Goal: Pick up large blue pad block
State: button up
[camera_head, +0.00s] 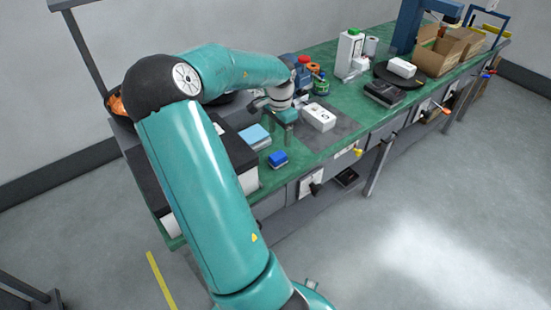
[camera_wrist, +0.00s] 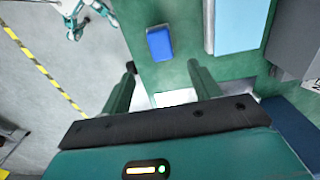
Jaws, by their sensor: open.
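A small dark blue block (camera_head: 278,159) lies on the green bench top (camera_head: 312,158) near its front edge. A larger, flat light blue pad (camera_head: 254,136) lies to its upper left. In the wrist view the dark blue block (camera_wrist: 160,43) is beyond my fingertips, roughly in line with the gap between them. The light blue pad (camera_wrist: 242,25) is to its right, apart from it. My gripper (camera_wrist: 162,66) is open with nothing between its fingers. In the head view my gripper (camera_head: 287,116) is over the bench, beside a white box and away from both blue things; its fingers are partly hidden.
The white box (camera_head: 319,117) sits on a grey mat (camera_head: 340,130) right of my gripper. Bottles and a red-topped container (camera_head: 303,61) stand behind. A black-topped white case (camera_head: 249,180) is left of the blue things. Cardboard boxes (camera_head: 437,52) are farther along the bench.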

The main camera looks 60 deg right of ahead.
send_over(278, 155)
jog(key=f, duration=0.4)
jog(key=shift+s+d+f, duration=0.15)
jog(key=shift+s+f, duration=0.1)
jog(key=shift+f, duration=0.1)
jog(key=shift+w+f, duration=0.15)
jog(key=shift+f, duration=1.3)
jog(key=shift+w+f, duration=0.15)
jog(key=shift+f, duration=1.3)
jog(key=c, duration=1.1)
